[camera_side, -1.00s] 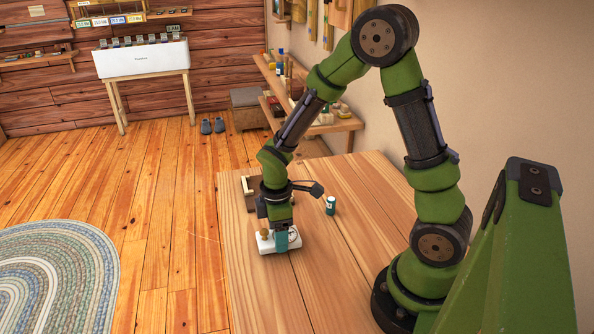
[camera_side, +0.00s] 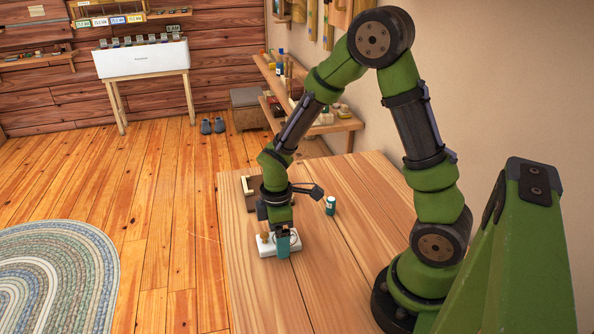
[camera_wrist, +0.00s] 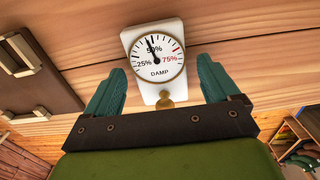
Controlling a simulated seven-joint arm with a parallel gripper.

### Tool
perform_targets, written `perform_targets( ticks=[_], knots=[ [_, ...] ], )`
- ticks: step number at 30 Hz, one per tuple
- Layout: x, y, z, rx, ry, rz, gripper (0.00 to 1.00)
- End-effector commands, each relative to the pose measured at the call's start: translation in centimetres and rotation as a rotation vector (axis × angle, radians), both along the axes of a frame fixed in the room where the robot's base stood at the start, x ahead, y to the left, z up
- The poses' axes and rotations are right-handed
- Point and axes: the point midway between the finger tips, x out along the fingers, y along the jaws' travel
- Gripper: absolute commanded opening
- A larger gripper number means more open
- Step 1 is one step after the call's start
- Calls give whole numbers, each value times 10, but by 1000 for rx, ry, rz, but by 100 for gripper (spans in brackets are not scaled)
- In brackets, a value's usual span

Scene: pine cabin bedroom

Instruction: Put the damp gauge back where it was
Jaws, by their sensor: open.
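The damp gauge is a white block with a round dial marked 25%, 50%, 75% and DAMP. It rests on the wooden table in the side view (camera_side: 265,247) and shows fully dialled in the wrist view (camera_wrist: 136,40). A brass knob (camera_wrist: 166,99) is at its near end. My gripper (camera_wrist: 159,80) is open, with one teal finger on each side of the gauge's near part and visible gaps. In the side view my gripper (camera_side: 284,243) is low over the gauge and hides part of it.
A brown box (camera_side: 249,196) with pale fittings stands behind the gauge; it is at the left in the wrist view (camera_wrist: 35,75). A small teal bottle (camera_side: 330,205) stands to the right. The table's front and right parts (camera_side: 330,280) are clear.

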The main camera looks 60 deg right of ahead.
Motion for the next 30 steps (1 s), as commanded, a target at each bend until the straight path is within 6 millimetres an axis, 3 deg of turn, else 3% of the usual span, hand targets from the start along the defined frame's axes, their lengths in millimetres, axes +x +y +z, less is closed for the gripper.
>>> perform_targets(
  ticks=[15, 22, 26, 30],
  knots=[
    [1, 0, 98, -1, -6, -1, 89],
    [0, 1, 121, 2, -12, -14, 89],
    [-9, 7, 144, 25, -87, -142, 89],
    [-31, 20, 180, 111, -235, -427, 89]
  ],
)
